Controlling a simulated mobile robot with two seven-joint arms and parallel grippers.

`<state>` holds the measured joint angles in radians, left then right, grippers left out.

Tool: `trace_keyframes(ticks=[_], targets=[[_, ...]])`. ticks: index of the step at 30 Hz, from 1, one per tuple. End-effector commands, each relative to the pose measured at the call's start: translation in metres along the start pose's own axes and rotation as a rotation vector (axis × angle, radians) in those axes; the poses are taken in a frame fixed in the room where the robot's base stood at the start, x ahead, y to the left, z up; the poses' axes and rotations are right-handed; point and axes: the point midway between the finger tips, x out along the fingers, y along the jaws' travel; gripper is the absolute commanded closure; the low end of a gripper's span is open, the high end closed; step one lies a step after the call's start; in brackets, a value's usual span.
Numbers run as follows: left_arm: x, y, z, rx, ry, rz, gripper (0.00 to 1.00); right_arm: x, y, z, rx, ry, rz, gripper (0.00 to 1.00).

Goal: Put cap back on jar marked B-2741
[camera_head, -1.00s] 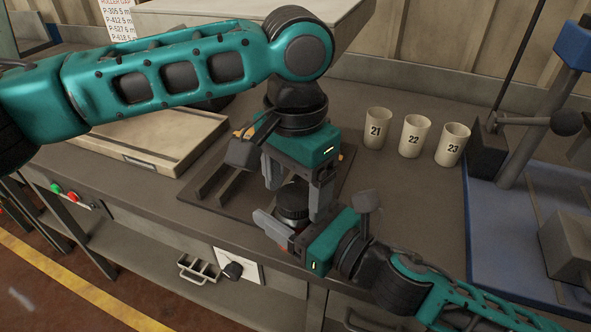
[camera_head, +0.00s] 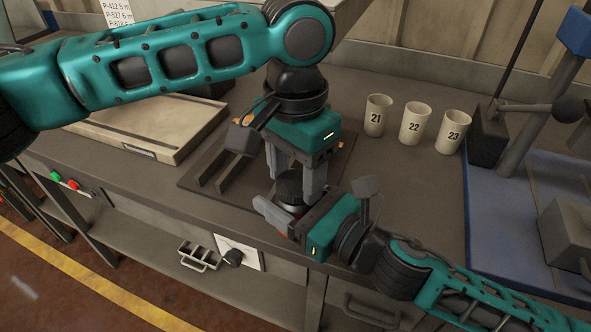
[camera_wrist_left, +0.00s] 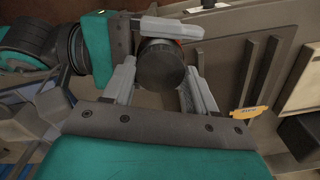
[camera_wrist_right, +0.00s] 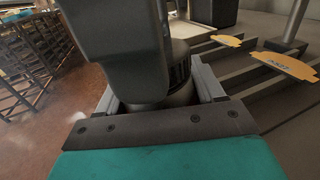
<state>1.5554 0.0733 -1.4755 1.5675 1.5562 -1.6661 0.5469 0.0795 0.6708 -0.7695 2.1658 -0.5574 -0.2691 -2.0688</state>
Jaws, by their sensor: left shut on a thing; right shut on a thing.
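In the head view the black ribbed cap (camera_head: 290,186) sits at the top of a jar (camera_head: 292,209), of which only a small reddish part shows. My left gripper (camera_head: 297,196) points down from above and is shut on the cap, one finger on each side. My right gripper (camera_head: 278,218) comes in from the right, lower down, and is shut on the jar. The left wrist view shows the cap's round top (camera_wrist_left: 160,66) between my left fingers. The right wrist view shows the jar (camera_wrist_right: 182,93) between my right fingers, partly hidden. No jar marking is readable; whether the cap is fully seated cannot be told.
A dark slotted rack (camera_head: 220,176) lies under and left of the grippers, with yellow tags (camera_wrist_right: 285,66). Cups marked 21 (camera_head: 377,117), 22 (camera_head: 415,127) and 23 (camera_head: 452,135) stand to the right. A shallow tray (camera_head: 150,122) lies left, a blue-based machine (camera_head: 520,230) right.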

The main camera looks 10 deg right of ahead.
Motion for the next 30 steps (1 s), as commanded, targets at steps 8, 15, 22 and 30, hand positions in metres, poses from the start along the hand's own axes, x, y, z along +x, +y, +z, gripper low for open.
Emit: trace_keyframes(ticks=[8, 15, 22, 30], targets=[[0.000, -0.001, 0.000, -0.002, 0.000, -0.002, 0.23, 0.000, 0.000, 0.001, 0.000, -0.002, 0.001, 1.00], [0.000, -0.001, 0.000, -0.001, 0.000, -0.001, 0.13, 0.000, 0.000, 0.001, 0.000, -0.002, 0.001, 1.00], [-0.009, -0.001, -0.001, -0.001, 0.002, -0.001, 0.13, 0.000, 0.000, 0.001, -0.001, -0.002, 0.001, 1.00], [-0.063, 0.000, -0.001, 0.000, 0.004, -0.002, 0.13, 0.000, 0.000, 0.001, -0.001, -0.003, 0.001, 1.00]])
